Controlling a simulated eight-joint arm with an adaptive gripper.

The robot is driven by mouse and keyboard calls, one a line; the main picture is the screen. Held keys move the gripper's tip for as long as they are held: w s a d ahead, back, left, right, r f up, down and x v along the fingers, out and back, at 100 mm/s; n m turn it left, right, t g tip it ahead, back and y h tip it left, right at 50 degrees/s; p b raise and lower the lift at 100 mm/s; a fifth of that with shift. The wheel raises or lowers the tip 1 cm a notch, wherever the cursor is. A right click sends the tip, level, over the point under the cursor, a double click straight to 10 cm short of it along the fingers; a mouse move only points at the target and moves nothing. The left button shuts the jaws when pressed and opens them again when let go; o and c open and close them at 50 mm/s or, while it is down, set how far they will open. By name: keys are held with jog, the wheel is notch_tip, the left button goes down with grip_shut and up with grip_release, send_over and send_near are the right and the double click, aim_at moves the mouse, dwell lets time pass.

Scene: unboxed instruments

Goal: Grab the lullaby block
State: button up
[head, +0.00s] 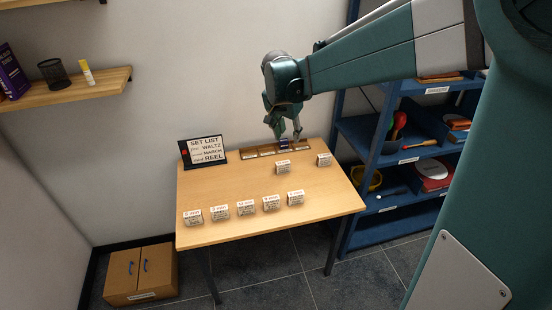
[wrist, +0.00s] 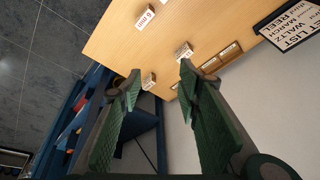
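Several small labelled blocks lie on the table; their print is too small to tell which is the lullaby block. A row of them runs along the front, from the left block (head: 192,217) to the right block (head: 295,198). Another block (head: 282,168) sits behind the row, and one (head: 323,159) near the right edge. The wrist view shows the middle block (wrist: 184,51) by one fingertip and the right-edge block (wrist: 149,81) between the fingers in the picture. My gripper (head: 283,134) hangs above the wooden rack at the table's back. Its fingers (wrist: 160,76) are apart, with nothing visibly gripped.
The low slotted rack (head: 249,153) is partly hidden by my gripper. A set list sign (head: 203,150) stands at the back left. A blue shelf unit (head: 372,150) stands right of the table (head: 235,185). The table's middle left is clear.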

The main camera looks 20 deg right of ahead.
jog(key=w+f+m+g+h, duration=0.15)
jog(key=w+f+m, duration=0.25)
jog(key=w+f, duration=0.8)
jog(key=m+g+b, duration=0.1)
jog(key=m+g, duration=0.1)
jog(key=m, duration=0.2)
send_over(282, 163)
jog(key=a, duration=0.3)
jog(key=shift+t+h, duration=0.25)
jog(key=f, duration=1.5)
jog(key=shift+d, duration=0.2)
jog(key=shift+f, duration=0.25)
jog(key=shift+x, duration=1.3)
jog(key=shift+w, duration=0.1)
jog(key=shift+b+x, duration=0.4)
jog(key=shift+x, duration=2.2)
jog(key=shift+d, duration=0.1)
